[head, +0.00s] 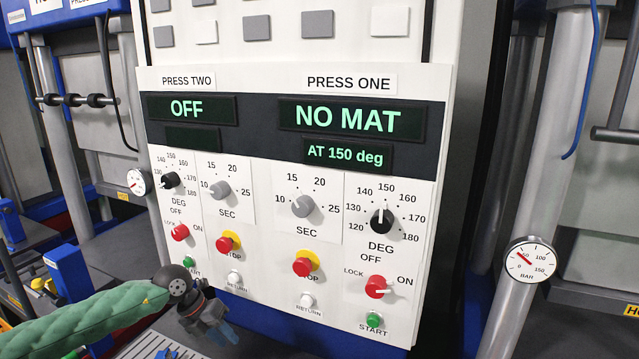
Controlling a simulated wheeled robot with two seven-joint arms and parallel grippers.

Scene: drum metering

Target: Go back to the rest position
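My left gripper (222,333) is low in the head view, below the control panel's left half, at the end of my green-sleeved arm. Its fingers are small and dark bluish, and whether they are apart is unclear. It overlaps the panel's lower left edge, and no object shows in it. My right gripper is out of view. The white control panel (258,262) stands in front of me. The press one display (352,119) reads NO MAT, with AT 150 deg below. The press two display (191,108) reads OFF.
Press one's red switch (376,287) points toward ON, and its black DEG dial (382,221) points near 150. A pressure gauge (531,261) is on the right column. Another gauge (137,182) is left of the panel. A blue block (68,272) stands at lower left.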

